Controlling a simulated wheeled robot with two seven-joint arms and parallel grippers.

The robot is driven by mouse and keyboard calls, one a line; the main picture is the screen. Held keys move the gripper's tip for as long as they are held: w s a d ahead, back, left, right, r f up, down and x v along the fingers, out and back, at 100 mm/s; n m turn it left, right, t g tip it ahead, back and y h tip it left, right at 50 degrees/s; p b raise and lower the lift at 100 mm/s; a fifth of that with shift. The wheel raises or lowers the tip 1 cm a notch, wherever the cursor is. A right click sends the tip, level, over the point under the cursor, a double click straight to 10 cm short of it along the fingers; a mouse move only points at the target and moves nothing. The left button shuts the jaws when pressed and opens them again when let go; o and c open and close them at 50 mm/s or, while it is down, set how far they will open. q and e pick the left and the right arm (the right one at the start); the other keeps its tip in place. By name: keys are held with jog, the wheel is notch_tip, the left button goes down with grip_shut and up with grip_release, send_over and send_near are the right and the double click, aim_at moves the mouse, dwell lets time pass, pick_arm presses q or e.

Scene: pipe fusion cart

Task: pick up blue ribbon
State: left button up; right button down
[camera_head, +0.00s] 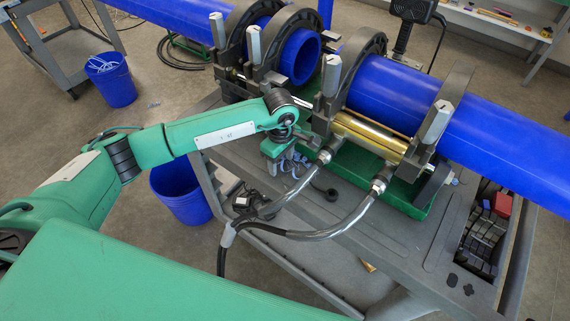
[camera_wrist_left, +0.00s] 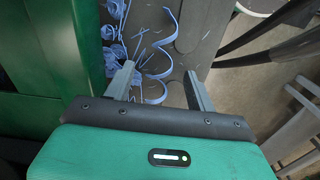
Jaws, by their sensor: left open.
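Curly blue ribbon (camera_wrist_left: 166,60) lies on the grey cart top (camera_head: 420,245), in loose loops with more tangled strips (camera_wrist_left: 117,50) beside the green machine base (camera_wrist_left: 88,40). My left gripper (camera_wrist_left: 159,74) is open above the ribbon, and one curl shows between its fingers. In the head view the left gripper (camera_head: 284,168) points down at the cart in front of the clamps, with some pale blue ribbon (camera_head: 297,160) beside it. The gripper hides part of the ribbon there. I cannot tell if a finger touches it. My right gripper is not in view.
Blue pipes (camera_head: 385,85) sit in the machine's black clamps behind the gripper. Metal hoses (camera_head: 335,228) run over the cart top on the right. A blue bucket (camera_head: 182,195) stands on the floor to the left, and another (camera_head: 112,82) holds ribbon strips.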

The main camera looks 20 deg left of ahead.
aim_at(281, 161)
pick_arm(q)
jog(key=c, duration=1)
jog(key=shift+c, duration=0.2)
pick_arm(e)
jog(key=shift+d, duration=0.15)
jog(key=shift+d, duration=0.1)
pick_arm(q)
jog(key=shift+r, duration=0.1)
